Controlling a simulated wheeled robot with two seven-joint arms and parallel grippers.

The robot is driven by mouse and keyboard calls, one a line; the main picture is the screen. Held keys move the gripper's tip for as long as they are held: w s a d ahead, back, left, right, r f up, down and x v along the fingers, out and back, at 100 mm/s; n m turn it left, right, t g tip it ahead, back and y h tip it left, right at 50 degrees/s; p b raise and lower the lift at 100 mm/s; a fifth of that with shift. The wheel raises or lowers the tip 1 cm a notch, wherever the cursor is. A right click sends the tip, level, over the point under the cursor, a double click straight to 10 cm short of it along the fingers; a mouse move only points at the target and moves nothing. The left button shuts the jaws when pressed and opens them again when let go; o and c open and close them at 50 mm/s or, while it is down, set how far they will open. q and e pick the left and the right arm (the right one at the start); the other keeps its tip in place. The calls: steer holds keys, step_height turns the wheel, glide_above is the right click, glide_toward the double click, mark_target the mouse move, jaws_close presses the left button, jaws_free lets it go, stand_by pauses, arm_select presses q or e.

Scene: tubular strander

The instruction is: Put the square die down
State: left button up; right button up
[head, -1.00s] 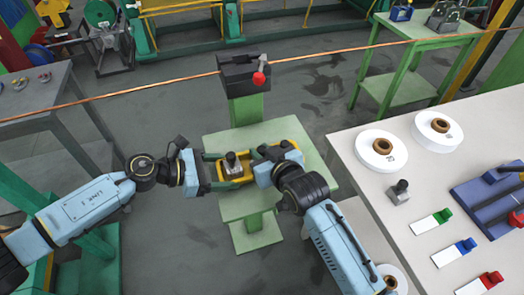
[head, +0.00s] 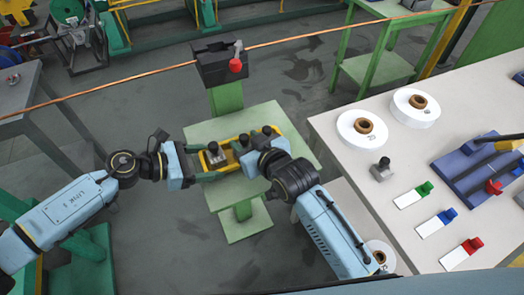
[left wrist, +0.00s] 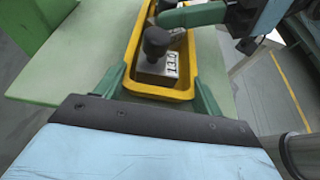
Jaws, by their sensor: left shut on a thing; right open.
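A yellow tray (head: 204,164) lies over the green stand, and my left gripper (head: 198,163) is shut on its near left end. In the left wrist view the green fingers lie on either side of the tray (left wrist: 186,93). A metal block die with a black knob (head: 216,157), marked 130, stands upright in the tray; it also shows in the left wrist view (left wrist: 158,64). I cannot tell which die is the square one. My right gripper (head: 240,158) is open beside the tray, its fingertips partly hidden.
A black vise-like block with a red knob (head: 222,65) stands behind the tray. The white table (head: 335,125) at right holds white spools, another knobbed die (head: 381,169), coloured tags and a blue rack (head: 470,170). A copper strand (head: 290,40) crosses behind the tray.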

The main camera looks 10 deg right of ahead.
steer(key=v, duration=1)
steer(key=shift+s, duration=0.25)
steer(key=shift+r, duration=0.1)
arm_select(q)
steer(key=o, duration=1.1)
steer(key=v, duration=1.2)
